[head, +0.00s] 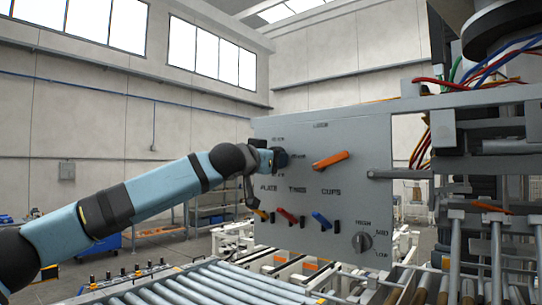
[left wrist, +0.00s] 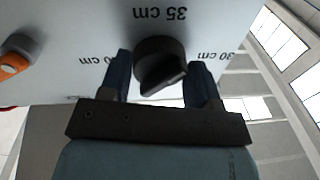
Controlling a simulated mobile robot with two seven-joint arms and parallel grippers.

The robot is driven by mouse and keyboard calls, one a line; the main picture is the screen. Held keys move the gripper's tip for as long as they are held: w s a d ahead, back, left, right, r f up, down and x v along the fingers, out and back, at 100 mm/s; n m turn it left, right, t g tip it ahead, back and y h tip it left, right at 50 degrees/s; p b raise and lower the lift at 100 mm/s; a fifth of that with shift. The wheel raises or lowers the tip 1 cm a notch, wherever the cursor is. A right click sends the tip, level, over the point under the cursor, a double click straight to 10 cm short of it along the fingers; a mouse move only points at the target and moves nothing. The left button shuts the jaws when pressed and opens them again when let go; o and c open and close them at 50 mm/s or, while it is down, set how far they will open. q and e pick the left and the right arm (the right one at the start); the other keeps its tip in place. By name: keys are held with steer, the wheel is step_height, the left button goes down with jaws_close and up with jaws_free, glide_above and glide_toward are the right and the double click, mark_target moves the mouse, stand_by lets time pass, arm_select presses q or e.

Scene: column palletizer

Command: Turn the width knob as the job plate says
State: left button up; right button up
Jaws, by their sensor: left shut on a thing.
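The width knob (left wrist: 160,52) is black and round with a raised ridge, on the grey panel (head: 345,115). In the left wrist view, "35 cm" is printed beside it, "30 cm" to its right and a partly covered "cm" mark to its left. My left gripper (left wrist: 159,82) has its two blue fingers on either side of the knob and is shut on it. In the head view the left gripper (head: 274,160) is at the panel's upper left and largely hides the knob. The ridge sits slanted; which mark it points to is unclear. No readable job plate shows. My right gripper is out of view.
An orange lever (head: 331,160) is right of the knob; it also shows in the left wrist view (left wrist: 14,64). A roller conveyor (head: 205,284) lies in front.

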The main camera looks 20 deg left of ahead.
arm_select(q)
steer(key=m+p, duration=0.1)
steer(key=m, duration=0.4)
steer(key=shift+a+r+h+p, duration=0.1)
steer(key=shift+h+p, duration=0.2)
steer(key=shift+p, duration=0.1)
steer(key=m+p, duration=0.1)
steer(key=m, duration=0.2)
steer(key=shift+m+p, duration=0.3)
steer(key=shift+m, duration=0.1)
steer(key=shift+m+h, duration=0.3)
steer(key=shift+m, duration=0.3)
steer(key=shift+p, duration=0.3)
steer(key=o, duration=0.9)
